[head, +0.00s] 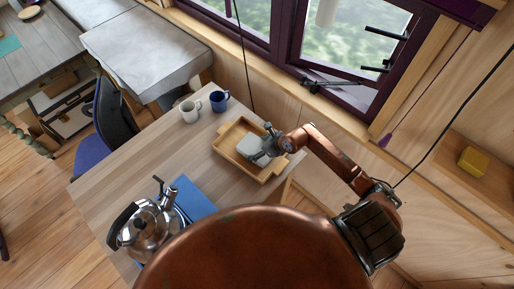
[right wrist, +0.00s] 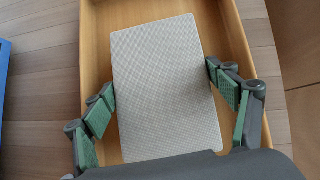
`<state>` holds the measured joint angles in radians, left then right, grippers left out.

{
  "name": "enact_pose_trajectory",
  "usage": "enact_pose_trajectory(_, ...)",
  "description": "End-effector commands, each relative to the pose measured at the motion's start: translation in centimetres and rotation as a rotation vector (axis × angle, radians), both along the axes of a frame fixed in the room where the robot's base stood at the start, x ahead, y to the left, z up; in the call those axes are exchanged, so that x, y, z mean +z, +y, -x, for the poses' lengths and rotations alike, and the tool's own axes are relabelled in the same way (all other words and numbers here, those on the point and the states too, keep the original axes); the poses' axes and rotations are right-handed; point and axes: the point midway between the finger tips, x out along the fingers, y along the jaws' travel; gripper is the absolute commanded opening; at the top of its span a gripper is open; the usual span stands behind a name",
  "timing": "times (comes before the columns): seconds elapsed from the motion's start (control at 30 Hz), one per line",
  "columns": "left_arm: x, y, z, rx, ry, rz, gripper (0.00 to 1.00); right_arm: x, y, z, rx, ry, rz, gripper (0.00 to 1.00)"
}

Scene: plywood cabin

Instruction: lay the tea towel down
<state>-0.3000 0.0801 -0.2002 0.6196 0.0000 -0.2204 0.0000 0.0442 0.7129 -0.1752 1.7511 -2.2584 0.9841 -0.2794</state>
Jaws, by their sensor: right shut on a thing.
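The tea towel (right wrist: 165,85) is a pale grey folded rectangle. In the right wrist view it lies between the two green-padded fingers of my right gripper (right wrist: 165,98), which touch or nearly touch its long sides. In the head view the towel (head: 250,147) shows in the wooden tray (head: 222,152), below my right gripper (head: 270,146). The tray's floor and walls also show around the towel in the right wrist view (right wrist: 93,40). Whether the towel rests on the tray floor or is just above it, I cannot tell. My left gripper is not in view.
A white mug (head: 189,111) and a blue mug (head: 219,101) stand on the table (head: 150,150) behind the tray. A steel kettle (head: 146,228) stands at the front left by a blue mat (head: 195,201). The window wall rises close behind the tray. Bare tabletop lies left of the tray.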

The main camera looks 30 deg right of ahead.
Motion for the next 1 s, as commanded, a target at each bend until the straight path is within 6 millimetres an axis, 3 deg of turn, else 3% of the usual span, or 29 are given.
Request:
enact_pose_trajectory(0.47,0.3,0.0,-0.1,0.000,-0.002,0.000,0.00,-1.4,0.0,-0.1,0.000,-0.003,0.002,0.59)
enact_pose_trajectory(0.5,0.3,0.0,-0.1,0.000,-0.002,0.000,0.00,-1.4,0.0,-0.1,0.000,-0.003,0.001,0.81)
enact_pose_trajectory(0.73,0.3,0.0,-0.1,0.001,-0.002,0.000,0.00,-1.3,0.0,-0.1,0.000,-0.003,0.000,0.97)
enact_pose_trajectory(1.0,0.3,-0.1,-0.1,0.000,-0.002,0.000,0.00,-1.3,0.0,-0.1,0.000,-0.003,0.000,0.98)
